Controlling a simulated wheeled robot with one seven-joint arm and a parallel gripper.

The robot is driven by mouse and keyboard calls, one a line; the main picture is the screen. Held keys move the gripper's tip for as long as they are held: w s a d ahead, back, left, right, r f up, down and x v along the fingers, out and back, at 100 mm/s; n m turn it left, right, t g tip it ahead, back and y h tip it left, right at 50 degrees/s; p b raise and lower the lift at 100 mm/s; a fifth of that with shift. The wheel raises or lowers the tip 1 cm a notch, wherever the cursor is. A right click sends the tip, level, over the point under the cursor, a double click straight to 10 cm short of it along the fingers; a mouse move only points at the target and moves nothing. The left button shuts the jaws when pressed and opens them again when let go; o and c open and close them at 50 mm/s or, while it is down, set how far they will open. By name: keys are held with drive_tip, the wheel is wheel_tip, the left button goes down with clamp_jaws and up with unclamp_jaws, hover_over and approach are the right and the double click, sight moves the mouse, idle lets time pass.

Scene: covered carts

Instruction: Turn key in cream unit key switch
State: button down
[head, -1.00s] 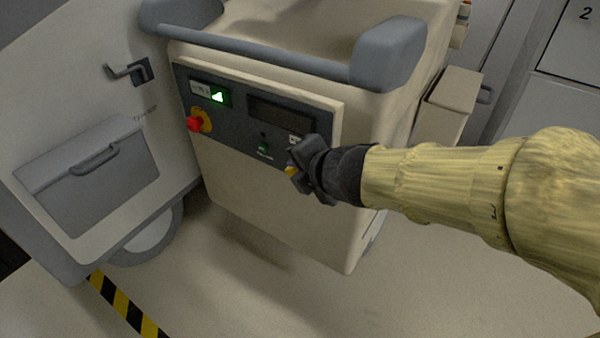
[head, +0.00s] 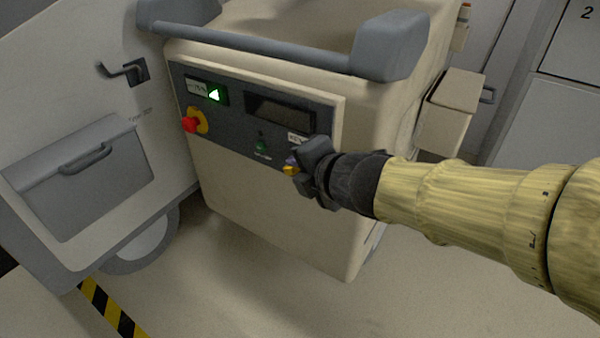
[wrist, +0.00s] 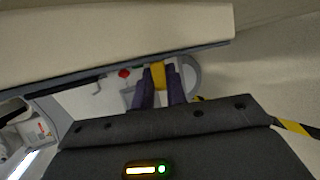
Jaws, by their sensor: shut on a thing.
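The cream unit (head: 260,215) stands in the middle of the head view, with a dark control panel (head: 228,112) on its front. My gripper (head: 292,168) is at the panel's lower right corner, its jaws shut on a small yellow piece, seemingly the key (head: 290,171). In the wrist view the yellow piece (wrist: 159,76) sits between the two purple fingers (wrist: 160,90). The jaws hide the key switch, so the key's angle in it cannot be read. A label sits just above the jaws.
The panel also carries a red emergency knob (head: 191,124) on yellow, a lit green indicator (head: 214,94) and a dark display (head: 280,112). A grey push bar (head: 260,52) runs above. A pale cart with a crank handle (head: 124,70) stands at left.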

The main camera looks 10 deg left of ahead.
drive_tip(key=shift+s+a+f+y+p, duration=0.1)
drive_tip(key=shift+s+y+p, duration=0.15)
drive_tip(key=shift+p, duration=0.65)
drive_tip(key=shift+w+t+y+p, duration=0.2)
drive_tip(key=shift+t+y+p, duration=0.1)
drive_tip(key=shift+t, duration=0.1)
drive_tip(key=shift+d+f+b, duration=0.1)
drive_tip(key=shift+d+b, duration=0.1)
drive_tip(key=shift+b, duration=0.1)
drive_tip(key=shift+w+f+m+t+y+b, duration=0.15)
drive_tip(key=shift+m+t+y+b, duration=0.3)
drive_tip(key=shift+b, duration=0.4)
drive_tip(key=shift+d+t+y, duration=0.1)
drive_tip(key=shift+t+y, duration=0.25)
drive_tip(key=shift+y, duration=0.05)
